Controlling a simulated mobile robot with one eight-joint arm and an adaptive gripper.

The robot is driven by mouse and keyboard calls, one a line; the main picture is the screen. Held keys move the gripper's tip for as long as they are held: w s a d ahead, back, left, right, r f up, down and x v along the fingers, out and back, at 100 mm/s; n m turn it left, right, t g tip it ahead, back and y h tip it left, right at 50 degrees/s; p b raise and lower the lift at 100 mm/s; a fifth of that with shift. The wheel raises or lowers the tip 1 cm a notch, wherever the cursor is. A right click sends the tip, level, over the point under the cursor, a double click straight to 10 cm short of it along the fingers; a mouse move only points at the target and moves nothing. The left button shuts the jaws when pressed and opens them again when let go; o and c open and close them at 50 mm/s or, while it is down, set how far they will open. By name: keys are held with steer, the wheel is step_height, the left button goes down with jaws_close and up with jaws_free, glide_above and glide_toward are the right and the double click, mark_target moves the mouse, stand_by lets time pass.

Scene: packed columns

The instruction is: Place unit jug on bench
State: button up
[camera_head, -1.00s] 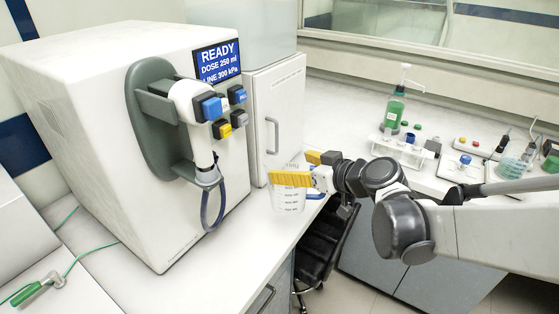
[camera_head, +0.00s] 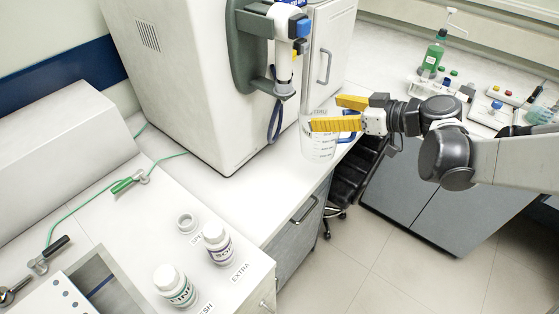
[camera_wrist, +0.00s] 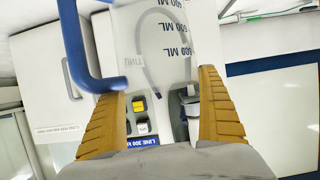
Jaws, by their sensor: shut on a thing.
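The unit jug (camera_head: 318,146) is clear, with graduation marks and a blue handle. It is upright in the head view, near the front edge of the white bench (camera_head: 235,188), beside the large white dispenser. I cannot tell whether its base touches the bench. My gripper (camera_head: 325,113) has yellow fingers closed on the jug near its rim, reaching in from the right. In the wrist view, the jug wall with "600 ML" marks (camera_wrist: 172,40) lies between the fingers of my gripper (camera_wrist: 163,85), and the blue handle (camera_wrist: 78,45) is at the left.
The white dispenser (camera_head: 190,80) has a nozzle and hose (camera_head: 275,118) close to the jug's left. White-capped bottles (camera_head: 175,287) stand on the lower-left counter. A green bottle (camera_head: 433,55) and small lab items stand on the far bench. A dark chair (camera_head: 352,175) is below.

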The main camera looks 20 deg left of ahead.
steer(key=s+a+f+b, duration=0.1)
steer(key=a+f+b, duration=0.3)
steer(key=a+f, duration=0.5)
steer(key=shift+s+a+f+b, duration=0.4)
steer(key=shift+f, duration=0.3)
